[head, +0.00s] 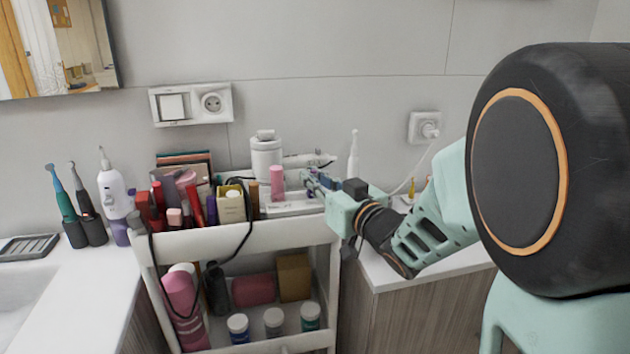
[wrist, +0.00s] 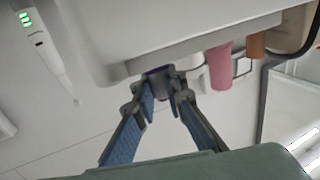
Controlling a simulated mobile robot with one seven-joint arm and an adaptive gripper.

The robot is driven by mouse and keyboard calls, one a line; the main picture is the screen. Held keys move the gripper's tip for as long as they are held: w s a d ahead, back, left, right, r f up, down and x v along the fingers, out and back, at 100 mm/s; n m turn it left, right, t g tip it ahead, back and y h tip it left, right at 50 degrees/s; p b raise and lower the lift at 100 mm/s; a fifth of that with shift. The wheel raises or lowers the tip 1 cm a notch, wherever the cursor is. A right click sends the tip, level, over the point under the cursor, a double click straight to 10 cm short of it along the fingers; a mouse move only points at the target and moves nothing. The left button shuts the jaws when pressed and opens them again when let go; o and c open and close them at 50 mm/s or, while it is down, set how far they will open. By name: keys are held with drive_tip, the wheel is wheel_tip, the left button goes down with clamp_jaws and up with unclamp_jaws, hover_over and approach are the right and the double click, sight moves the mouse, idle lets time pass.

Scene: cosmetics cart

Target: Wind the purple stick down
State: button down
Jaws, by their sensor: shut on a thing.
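My gripper (head: 312,182) reaches in from the right over the cart's top shelf. In the wrist view my gripper (wrist: 161,86) has its two blue-padded fingers closed in at the tips on the purple stick (wrist: 158,71). Only a small purple part shows between and behind the fingertips. The stick is at the edge of a white tray (wrist: 190,46). In the head view the fingers hide most of it. I cannot tell how far the stick is wound out.
A pink cylinder (head: 277,184) and a brown tube (head: 254,201) stand left of my gripper. A white bottle (head: 266,158) stands behind. A black cable (head: 240,235) hangs over the cart (head: 240,242). Several cosmetics crowd the shelf's left. A white toothbrush (head: 354,157) stands behind my gripper.

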drive_tip(key=shift+m+t+h+b, duration=0.3)
drive_tip(key=shift+t+h+b, duration=0.1)
drive_tip(key=shift+h+b, duration=0.1)
drive_tip(key=m+t+h+b, duration=0.1)
drive_tip(key=m+h+b, duration=0.1)
drive_tip(key=b, duration=0.1)
drive_tip(key=shift+f, duration=0.1)
drive_tip(key=shift+a+m+t+h+b, duration=0.15)
drive_tip(key=shift+m+t+h+b, duration=0.35)
drive_tip(key=shift+m+h, duration=0.75)
drive_tip(key=m+h+p, duration=0.1)
drive_tip(key=h, duration=0.1)
drive_tip(key=h+p, duration=0.1)
drive_tip(key=h, duration=0.1)
drive_tip(key=m+h+p, duration=0.1)
drive_tip(key=h, duration=0.1)
drive_tip(key=shift+r+m+p, duration=0.3)
drive_tip(key=shift+m+p, duration=0.05)
drive_tip(key=shift+p, duration=0.05)
drive_tip(key=m+h+p, duration=0.2)
drive_tip(key=h, duration=0.1)
drive_tip(key=shift+f, duration=0.1)
drive_tip(key=shift+m+g+h+p, duration=0.4)
drive_tip(key=shift+m+h+p, duration=0.1)
drive_tip(key=shift+h, duration=0.35)
drive_tip(key=shift+f+h, duration=0.15)
drive_tip(key=shift+h, duration=0.15)
